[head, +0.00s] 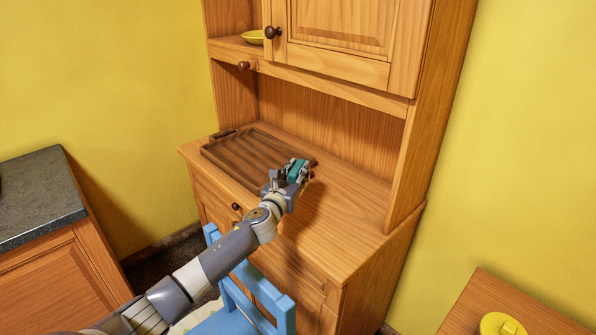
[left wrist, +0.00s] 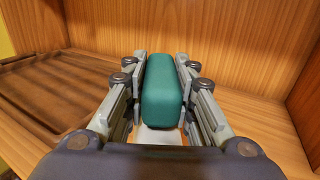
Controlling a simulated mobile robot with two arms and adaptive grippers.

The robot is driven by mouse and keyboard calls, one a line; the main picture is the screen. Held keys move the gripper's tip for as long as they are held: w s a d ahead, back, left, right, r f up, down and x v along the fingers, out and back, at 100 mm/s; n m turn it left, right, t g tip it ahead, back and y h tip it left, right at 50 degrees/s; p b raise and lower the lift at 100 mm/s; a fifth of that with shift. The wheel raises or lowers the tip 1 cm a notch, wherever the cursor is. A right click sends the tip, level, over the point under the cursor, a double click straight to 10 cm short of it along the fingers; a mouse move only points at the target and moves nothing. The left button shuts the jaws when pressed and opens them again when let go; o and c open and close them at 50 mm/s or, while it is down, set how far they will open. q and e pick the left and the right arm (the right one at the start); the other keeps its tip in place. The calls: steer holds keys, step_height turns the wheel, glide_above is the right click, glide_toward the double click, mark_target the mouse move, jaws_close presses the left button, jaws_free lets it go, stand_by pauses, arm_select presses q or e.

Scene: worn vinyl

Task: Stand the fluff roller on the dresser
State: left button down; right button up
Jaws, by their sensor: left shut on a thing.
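My left gripper (head: 291,176) is shut on the fluff roller, a teal piece (left wrist: 162,95) with a pale part below it in the left wrist view. In the head view the roller's teal part (head: 298,170) shows between the fingers, above the counter of the wooden dresser (head: 350,232). I cannot tell whether the roller touches the counter. The fingers hide part of it. My right gripper is not in view.
A brown grooved wooden tray (head: 245,155) lies on the dresser counter, left of my gripper. The counter to the right is clear. A cabinet door (head: 335,35) overhangs the back. A blue chair (head: 240,305) stands in front. A yellow dish (head: 254,37) sits on a shelf.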

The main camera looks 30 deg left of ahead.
arm_select(q)
steer(key=shift+w+r+p, duration=0.1)
steer(key=shift+r+p, duration=0.3)
steer(key=shift+p, duration=0.45)
step_height(320, 180, down, 6)
steer(key=b, duration=0.5)
steer(key=shift+f, duration=0.1)
steer(key=shift+b, duration=0.3)
steer(key=shift+f+b, duration=0.3)
steer(key=shift+f, duration=0.3)
stand_by(0.9)
steer(key=c, duration=1.2)
jaws_free()
steer(key=shift+c, duration=0.2)
